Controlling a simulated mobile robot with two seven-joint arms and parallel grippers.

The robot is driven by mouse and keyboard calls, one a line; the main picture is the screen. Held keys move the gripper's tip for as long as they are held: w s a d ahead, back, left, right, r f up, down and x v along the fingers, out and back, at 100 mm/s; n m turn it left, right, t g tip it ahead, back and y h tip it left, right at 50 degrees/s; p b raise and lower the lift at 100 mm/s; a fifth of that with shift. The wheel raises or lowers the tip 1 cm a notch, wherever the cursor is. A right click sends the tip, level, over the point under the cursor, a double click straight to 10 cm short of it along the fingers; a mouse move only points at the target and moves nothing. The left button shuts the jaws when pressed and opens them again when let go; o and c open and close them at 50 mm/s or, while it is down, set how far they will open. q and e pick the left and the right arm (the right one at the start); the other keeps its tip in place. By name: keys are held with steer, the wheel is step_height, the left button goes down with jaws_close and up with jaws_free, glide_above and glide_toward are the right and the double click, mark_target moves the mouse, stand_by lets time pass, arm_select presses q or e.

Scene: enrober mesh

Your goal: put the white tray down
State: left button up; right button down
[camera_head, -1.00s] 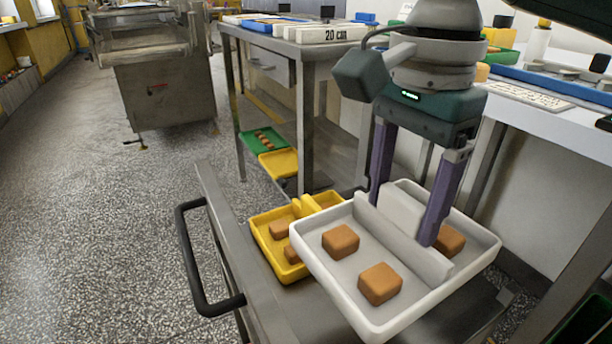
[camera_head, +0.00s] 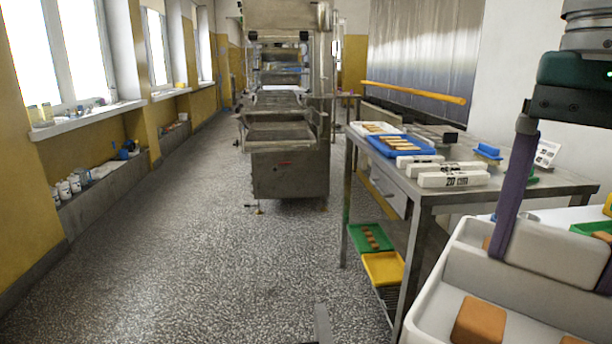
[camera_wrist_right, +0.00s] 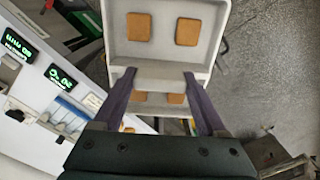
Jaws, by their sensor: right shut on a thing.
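The white tray (camera_head: 470,262) is at the lower right of the head view, cut off by the picture's edge. It has a raised middle divider and brown square pieces (camera_head: 478,322) in it. My right gripper (camera_head: 552,258) is shut on the divider, one finger on each side. The right wrist view also shows the tray (camera_wrist_right: 165,52) between the fingers of the gripper (camera_wrist_right: 158,80), with brown pieces (camera_wrist_right: 139,27) on both sides of the divider. What lies under the tray is hidden. My left gripper is not in view.
A steel table (camera_head: 440,192) right of centre carries a blue tray (camera_head: 400,147) and white bars (camera_head: 453,180). Its lower shelf holds a green tray (camera_head: 371,239) and a yellow tray (camera_head: 384,268). A steel machine (camera_head: 290,172) stands further back. The speckled floor (camera_head: 190,260) at left is clear.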

steer(key=s+r+n+p, duration=0.2)
steer(key=r+p, duration=1.4)
steer(key=r, duration=0.2)
steer(key=s+a+r+n+p, duration=0.1)
steer(key=s+r+n+p, duration=0.1)
steer(key=r+p, duration=1.4)
steer(key=s+r+n+p, duration=0.3)
steer(key=r+n+p, duration=0.1)
steer(key=r+p, duration=1.3)
step_height(320, 180, up, 3)
steer(key=shift+a, duration=0.3)
steer(key=shift+s, duration=0.15)
